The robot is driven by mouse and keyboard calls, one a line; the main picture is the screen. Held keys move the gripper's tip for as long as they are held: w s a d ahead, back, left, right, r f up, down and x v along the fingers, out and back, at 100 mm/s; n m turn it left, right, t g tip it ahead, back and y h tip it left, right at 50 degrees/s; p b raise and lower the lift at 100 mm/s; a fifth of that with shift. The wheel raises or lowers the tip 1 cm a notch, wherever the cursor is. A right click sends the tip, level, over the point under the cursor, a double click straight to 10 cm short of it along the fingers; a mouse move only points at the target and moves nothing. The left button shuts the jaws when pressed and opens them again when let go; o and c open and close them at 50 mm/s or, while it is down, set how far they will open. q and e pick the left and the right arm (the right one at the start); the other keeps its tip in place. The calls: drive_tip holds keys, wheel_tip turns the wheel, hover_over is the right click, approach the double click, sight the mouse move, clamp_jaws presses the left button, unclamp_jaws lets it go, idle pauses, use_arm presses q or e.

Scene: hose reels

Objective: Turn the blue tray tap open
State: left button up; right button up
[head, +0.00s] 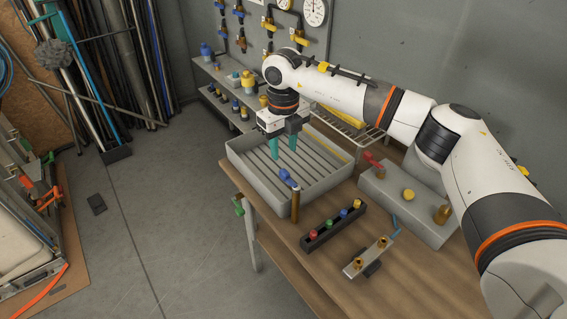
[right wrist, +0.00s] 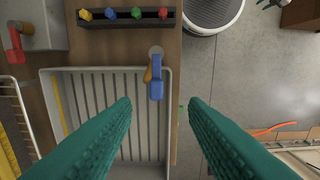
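The blue tray tap (head: 287,177) has a blue lever on a brass body, on a post at the near corner of the grey tray (head: 231,153). In the right wrist view the blue lever (right wrist: 157,80) points from the post inward along the tray's edge, with the brass body partly hidden beneath it. My right gripper (head: 284,154) points down over the tray, just behind the tap. Its teal fingers (right wrist: 160,106) are apart and empty, with the lever's end showing between and ahead of their tips. My left gripper is not in view.
A dark rack with coloured knobs (head: 334,226), a metal bar with brass fittings (head: 369,256) and a grey box with a red lever (head: 405,203) stand on the wooden bench (head: 300,262). A wire rack (head: 345,128) lies behind.

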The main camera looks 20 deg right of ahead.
sight(284, 172)
drive_tip(key=f, duration=0.2)
drive_tip(key=f+p, duration=0.1)
drive_tip(key=shift+d+f, duration=0.2)
drive_tip(key=shift+f, duration=0.2)
drive_tip(key=f, duration=0.3)
drive_tip(key=f+p, duration=0.1)
drive_tip(key=shift+w+f, duration=0.3)
drive_tip(key=shift+f, duration=0.15)
drive_tip(key=c, duration=0.6)
clamp_jaws()
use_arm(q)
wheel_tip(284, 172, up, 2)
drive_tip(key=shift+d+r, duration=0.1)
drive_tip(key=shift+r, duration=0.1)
